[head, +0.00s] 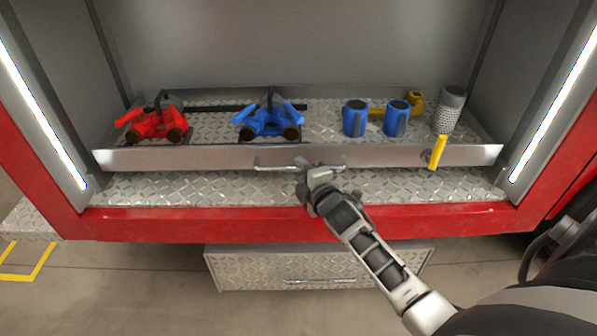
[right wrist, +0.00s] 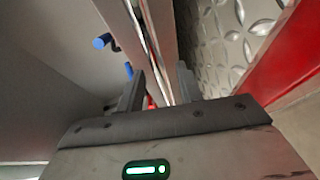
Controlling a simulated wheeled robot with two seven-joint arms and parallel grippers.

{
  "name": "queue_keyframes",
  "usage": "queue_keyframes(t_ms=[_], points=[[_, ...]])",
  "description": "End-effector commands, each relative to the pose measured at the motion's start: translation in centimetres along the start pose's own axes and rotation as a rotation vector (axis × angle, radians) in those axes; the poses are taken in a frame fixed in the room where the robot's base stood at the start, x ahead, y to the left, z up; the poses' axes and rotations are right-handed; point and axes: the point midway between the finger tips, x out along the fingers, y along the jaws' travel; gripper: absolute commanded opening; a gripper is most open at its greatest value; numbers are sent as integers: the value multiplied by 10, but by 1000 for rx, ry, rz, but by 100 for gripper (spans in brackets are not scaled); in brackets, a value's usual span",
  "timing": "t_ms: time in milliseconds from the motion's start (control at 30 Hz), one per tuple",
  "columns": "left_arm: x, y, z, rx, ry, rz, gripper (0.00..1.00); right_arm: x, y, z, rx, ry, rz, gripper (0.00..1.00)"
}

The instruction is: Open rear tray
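The tray (head: 210,157) is a metal pull-out with a diamond-plate floor, a plain front wall and a long bar handle (head: 272,167). It sits inside the red-framed compartment. A yellow lever (head: 437,152) is on the right of its front wall. My right gripper (head: 303,172) is at the middle of the handle. In the right wrist view its two fingers (right wrist: 160,88) stand apart, with the tray's front edge and bar running beyond and between them. Contact with the handle cannot be made out. My left gripper is not in view.
On the tray are a red valve fitting (head: 155,124), a blue one (head: 268,121), two blue cylinders (head: 355,118) (head: 397,118), a yellow fitting (head: 416,102) and a grey perforated cylinder (head: 450,110). A lower drawer (head: 240,268) sits below the red sill (head: 150,222). Bright light strips line both sides.

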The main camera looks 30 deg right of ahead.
Motion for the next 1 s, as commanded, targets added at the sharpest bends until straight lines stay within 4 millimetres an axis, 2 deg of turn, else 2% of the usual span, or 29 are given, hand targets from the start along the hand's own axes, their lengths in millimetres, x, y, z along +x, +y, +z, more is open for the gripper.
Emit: queue_keyframes(t_ms=[33, 200, 533, 667, 867, 1000], points=[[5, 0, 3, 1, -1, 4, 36, 8, -1, 0, 0, 0, 2, 36], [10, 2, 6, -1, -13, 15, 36, 21, -1, 0, 0, 0, -1, 36], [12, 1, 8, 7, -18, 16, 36, 24, 0, 0, 0, 1, 0, 36], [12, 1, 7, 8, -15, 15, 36, 24, 0, 0, 1, 1, 0, 0], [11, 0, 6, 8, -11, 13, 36, 24, 0, -1, 1, 2, 0, 0], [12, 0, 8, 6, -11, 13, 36, 28, -2, -13, -1, 15, -2, 0]])
